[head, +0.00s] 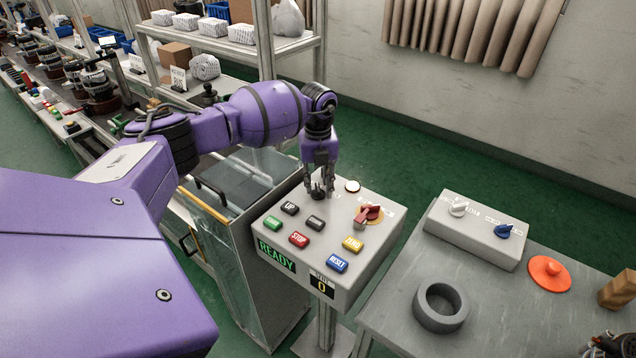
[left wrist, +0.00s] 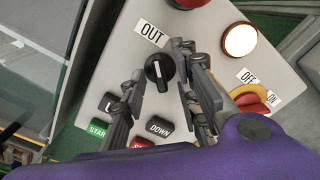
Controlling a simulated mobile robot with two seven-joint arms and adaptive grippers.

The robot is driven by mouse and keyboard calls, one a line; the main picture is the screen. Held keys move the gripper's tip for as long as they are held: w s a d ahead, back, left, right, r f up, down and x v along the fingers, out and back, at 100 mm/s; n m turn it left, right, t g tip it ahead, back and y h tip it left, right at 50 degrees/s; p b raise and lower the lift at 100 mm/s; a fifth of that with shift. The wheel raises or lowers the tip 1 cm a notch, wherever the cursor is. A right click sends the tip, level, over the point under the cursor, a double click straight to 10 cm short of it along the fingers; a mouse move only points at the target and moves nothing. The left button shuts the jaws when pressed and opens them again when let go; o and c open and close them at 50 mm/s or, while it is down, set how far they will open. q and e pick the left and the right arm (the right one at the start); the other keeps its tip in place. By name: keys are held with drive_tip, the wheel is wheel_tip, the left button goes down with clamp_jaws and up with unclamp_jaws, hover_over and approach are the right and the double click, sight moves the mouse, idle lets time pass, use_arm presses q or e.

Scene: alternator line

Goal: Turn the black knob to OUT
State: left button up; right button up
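The black knob (left wrist: 160,72) sits on the grey control box (head: 345,283) and carries a white line. In the left wrist view the line runs roughly up and down; I cannot tell which end is its pointer. The white OUT label (left wrist: 152,33) lies just above the knob and to its left in that view. My left gripper (head: 319,193) points down over the knob from above. Its fingers are apart, one on each side of the knob in the left wrist view; contact is not clear. My right gripper cannot be made out with certainty.
A red switch (head: 367,214) on a yellow plate and a white round lamp (head: 352,186) are close to the knob. Several push buttons, including STOP (head: 299,239), cover the front. A grey table (head: 500,310) stands at right. A dark, cut-off part (head: 610,346) shows at bottom right.

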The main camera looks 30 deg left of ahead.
sight(318, 187)
use_arm(q)
wheel_tip(318, 187, up, 12)
idle(0.6)
drive_tip(key=shift+f, duration=0.1)
idle(0.4)
